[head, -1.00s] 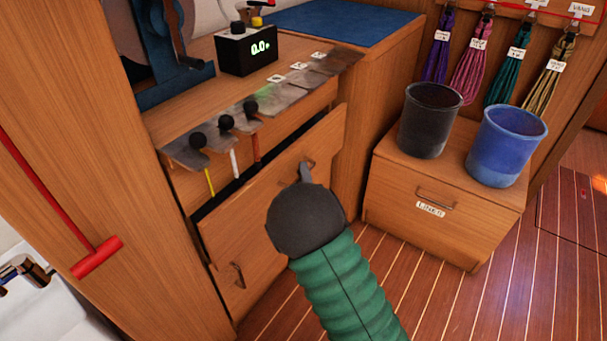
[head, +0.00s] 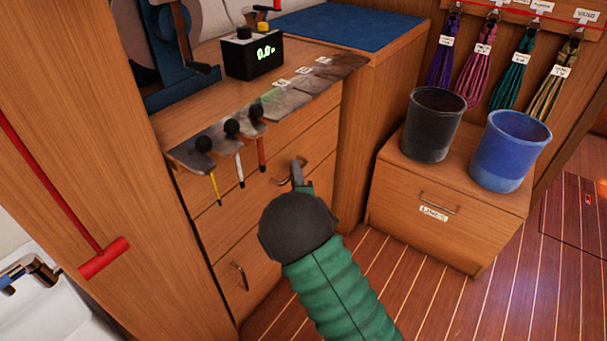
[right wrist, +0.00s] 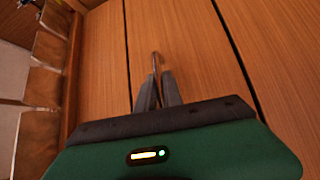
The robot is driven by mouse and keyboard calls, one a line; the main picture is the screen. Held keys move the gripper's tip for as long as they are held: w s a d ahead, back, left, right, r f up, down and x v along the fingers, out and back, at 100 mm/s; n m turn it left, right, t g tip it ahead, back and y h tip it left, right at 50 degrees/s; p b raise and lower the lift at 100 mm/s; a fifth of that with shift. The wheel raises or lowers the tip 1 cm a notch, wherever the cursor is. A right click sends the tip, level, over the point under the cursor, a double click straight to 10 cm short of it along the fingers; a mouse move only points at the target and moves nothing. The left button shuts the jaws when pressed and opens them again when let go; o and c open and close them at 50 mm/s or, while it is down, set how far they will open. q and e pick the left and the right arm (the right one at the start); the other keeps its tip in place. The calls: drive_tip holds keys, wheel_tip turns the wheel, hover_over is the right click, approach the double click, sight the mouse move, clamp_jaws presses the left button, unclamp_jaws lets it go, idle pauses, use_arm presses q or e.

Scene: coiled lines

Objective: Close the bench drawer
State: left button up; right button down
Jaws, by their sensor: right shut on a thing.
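The bench drawer (head: 230,207) is a wooden front in the bench below the worktop. It now sits level with the fronts above and below it, with only thin seams around it. My right gripper (head: 297,178) is at the drawer's metal handle (head: 284,180). In the right wrist view the two fingers (right wrist: 157,88) are shut on the handle (right wrist: 156,62), against the wooden drawer front (right wrist: 177,40). The dark round wrist hides part of the drawer's lower right. My left gripper is not in view.
At right, a wooden locker (head: 440,225) carries a black bin (head: 432,125) and a blue bin (head: 510,150). Floor (head: 420,300) between is clear.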

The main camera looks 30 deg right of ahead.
drive_tip(key=c, duration=1.8)
unclamp_jaws()
drive_tip(key=shift+w+a+f, duration=0.15)
drive_tip(key=shift+a, duration=0.15)
drive_tip(key=shift+o, duration=0.2)
drive_tip(key=shift+s+a+f, duration=0.1)
drive_tip(key=shift+s+a, duration=0.05)
drive_tip(key=shift+s, duration=0.15)
drive_tip(key=p+v, duration=0.4)
drive_tip(key=v, duration=1.2)
drive_tip(key=shift+s+p, duration=0.2)
drive_tip(key=shift+p, duration=0.15)
